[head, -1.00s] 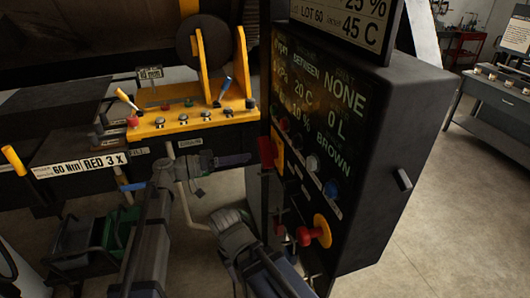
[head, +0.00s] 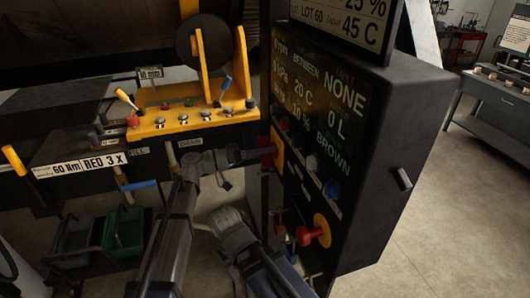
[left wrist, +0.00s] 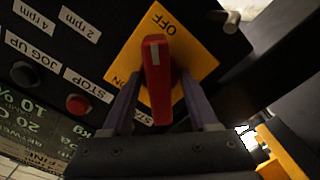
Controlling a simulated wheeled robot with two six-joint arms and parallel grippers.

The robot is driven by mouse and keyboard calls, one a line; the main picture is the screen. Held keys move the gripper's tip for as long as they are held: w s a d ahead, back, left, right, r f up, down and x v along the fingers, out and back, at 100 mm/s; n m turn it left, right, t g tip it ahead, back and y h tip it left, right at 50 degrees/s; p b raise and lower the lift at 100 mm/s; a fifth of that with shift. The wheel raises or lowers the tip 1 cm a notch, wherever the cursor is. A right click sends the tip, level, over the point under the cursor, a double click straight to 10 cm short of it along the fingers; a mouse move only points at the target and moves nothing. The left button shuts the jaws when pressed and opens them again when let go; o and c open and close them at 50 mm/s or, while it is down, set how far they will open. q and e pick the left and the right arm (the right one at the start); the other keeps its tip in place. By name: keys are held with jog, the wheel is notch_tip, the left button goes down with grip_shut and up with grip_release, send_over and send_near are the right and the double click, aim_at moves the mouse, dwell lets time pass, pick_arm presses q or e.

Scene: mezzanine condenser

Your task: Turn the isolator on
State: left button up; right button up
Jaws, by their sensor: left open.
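The isolator is a red handle on a yellow plate (head: 279,152) on the dark panel's front. In the left wrist view the red handle (left wrist: 157,88) stands lengthwise, and its white mark is at the end toward the OFF label (left wrist: 163,21). The ON label is at the plate's lower left and partly hidden. My left gripper (head: 262,156) is at the handle. In the left wrist view its two open fingers lie on either side of the handle, with small gaps visible.
The dark cabinet (head: 385,150) has a lit display above several buttons. A red knob on a yellow disc (head: 322,231) sits lower on the panel. A yellow control shelf (head: 190,118) is at the left, with a green bin (head: 124,229) below. Open floor is at the right.

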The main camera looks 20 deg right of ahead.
pick_arm(q)
grip_shut()
dwell(0.5)
